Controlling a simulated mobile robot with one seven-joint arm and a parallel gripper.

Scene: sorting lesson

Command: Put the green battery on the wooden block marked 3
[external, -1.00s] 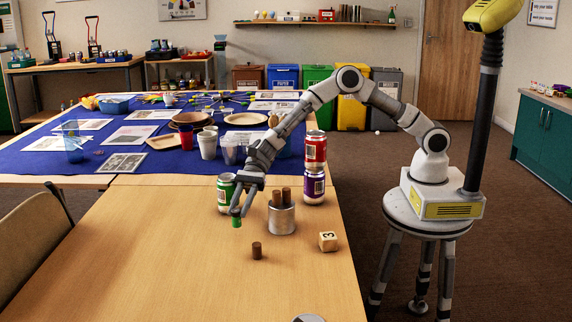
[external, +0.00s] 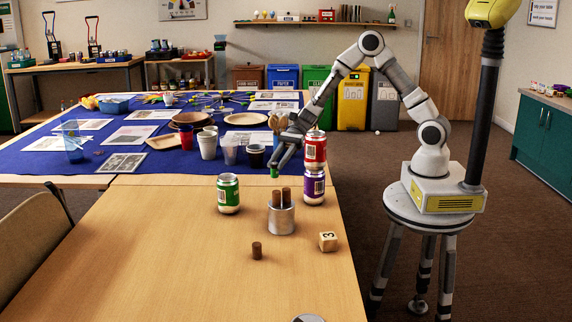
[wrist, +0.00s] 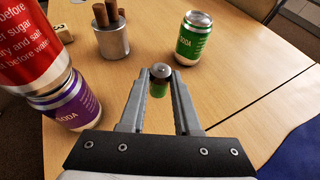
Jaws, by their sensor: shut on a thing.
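My gripper (external: 278,164) is shut on the green battery (wrist: 159,88), which sits upright between the fingertips in the wrist view. In the external view the battery (external: 275,173) shows as a small green piece below the fingers, raised near the far edge of the wooden table. The wooden block marked 3 (external: 328,242) stands on the table near its right edge, nearer the external camera than my gripper. Its top looks bare. In the wrist view the block (wrist: 62,30) is at the upper left, partly cut off by the red can.
Red (external: 315,150) and purple (external: 313,188) cans are stacked close to the right of my gripper. The front left is clear.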

